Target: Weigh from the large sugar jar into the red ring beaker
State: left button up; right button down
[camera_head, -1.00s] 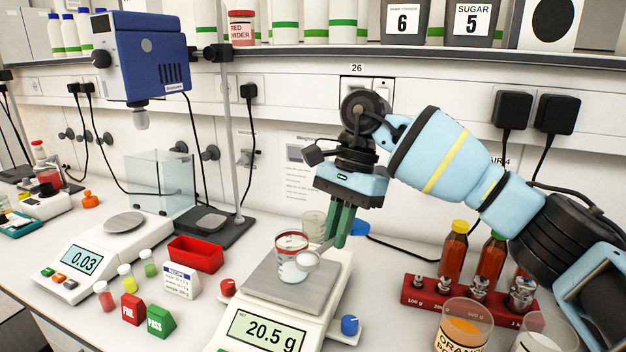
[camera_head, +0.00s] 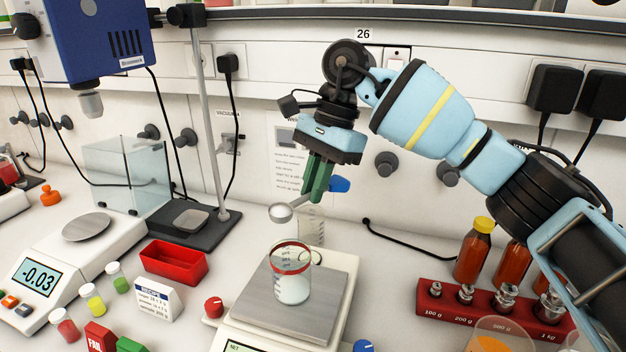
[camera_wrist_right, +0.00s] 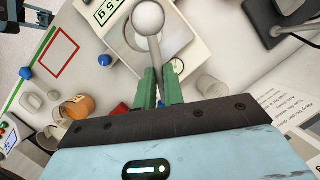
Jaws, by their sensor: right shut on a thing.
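The red ring beaker (camera_head: 292,284) stands upright on the steel pan (camera_head: 262,308) of the front balance, with white powder in its lower part. My right gripper (camera_head: 318,182) is shut on a spoon whose blue handle end (camera_head: 340,185) sticks out to the right. The round spoon bowl (camera_head: 281,212) is above the beaker and apart from it. In the wrist view the spoon bowl (camera_wrist_right: 148,18) looks pale; I cannot tell whether sugar is in it. The front balance's display is mostly cut off. I cannot make out the large sugar jar. My left gripper is not in view.
A clear beaker (camera_head: 312,230) stands just behind the balance. The red weight rack (camera_head: 478,308) and sauce-coloured bottles (camera_head: 474,250) are to the right.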

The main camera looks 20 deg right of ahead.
jog(key=shift+d+f+t+y, duration=0.1)
jog(key=shift+f+t+y, duration=0.25)
jog(key=shift+f, duration=0.3)
jog(key=shift+f+t+b, duration=0.3)
jog(key=shift+t+b, duration=0.15)
jog(key=shift+b, duration=0.25)
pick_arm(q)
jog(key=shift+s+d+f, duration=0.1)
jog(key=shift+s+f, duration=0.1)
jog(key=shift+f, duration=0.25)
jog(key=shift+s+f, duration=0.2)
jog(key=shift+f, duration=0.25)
pick_arm(e)
jog(key=shift+s+y, duration=0.1)
jog(key=shift+y, duration=0.15)
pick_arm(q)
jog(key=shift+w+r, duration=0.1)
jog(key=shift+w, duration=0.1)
pick_arm(e)
jog(key=shift+r, duration=0.1)
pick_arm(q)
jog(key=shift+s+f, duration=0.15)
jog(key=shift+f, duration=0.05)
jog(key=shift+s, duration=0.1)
pick_arm(e)
jog(key=shift+n, duration=0.3)
